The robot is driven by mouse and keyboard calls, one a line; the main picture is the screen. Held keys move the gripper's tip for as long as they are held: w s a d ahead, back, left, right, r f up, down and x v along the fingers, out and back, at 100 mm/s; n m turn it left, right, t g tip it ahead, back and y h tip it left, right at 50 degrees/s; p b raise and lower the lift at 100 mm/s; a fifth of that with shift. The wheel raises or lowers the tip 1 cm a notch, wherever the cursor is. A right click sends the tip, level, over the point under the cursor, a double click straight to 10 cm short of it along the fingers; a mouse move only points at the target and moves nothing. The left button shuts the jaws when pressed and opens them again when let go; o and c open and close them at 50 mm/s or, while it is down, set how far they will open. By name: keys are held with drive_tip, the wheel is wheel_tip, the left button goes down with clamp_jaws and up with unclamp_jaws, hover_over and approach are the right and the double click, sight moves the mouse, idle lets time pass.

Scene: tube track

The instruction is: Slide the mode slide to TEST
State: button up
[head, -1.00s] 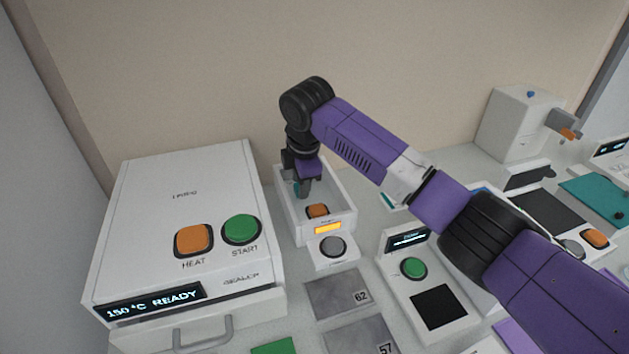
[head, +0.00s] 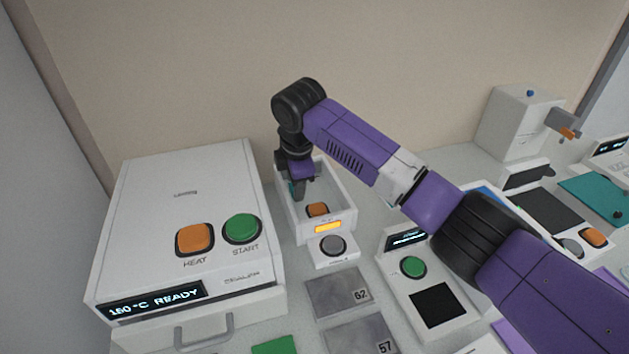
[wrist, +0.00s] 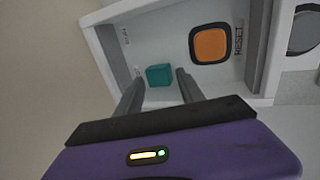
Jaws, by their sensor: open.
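The mode slide is a small teal block (wrist: 159,75) on the floor of a white open-topped box (head: 343,207). In the wrist view, labels too small to read lie along the box's left side. My gripper (wrist: 158,84) is open, with one grey finger on each side of the teal block. I cannot tell whether either finger touches it. In the head view my gripper (head: 298,190) points down into the back left of the box and mostly hides the block.
An orange RESET button (wrist: 210,44) sits in the box beside the block. A grey round button (head: 333,245) is in front. The white sealer (head: 180,180) stands close on the left, with a wall behind.

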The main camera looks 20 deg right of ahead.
drive_tip(key=shift+r+p, duration=3.2)
drive_tip(key=shift+r, duration=0.4)
drive_tip(key=shift+f, duration=0.1)
drive_tip(key=shift+d, duration=0.1)
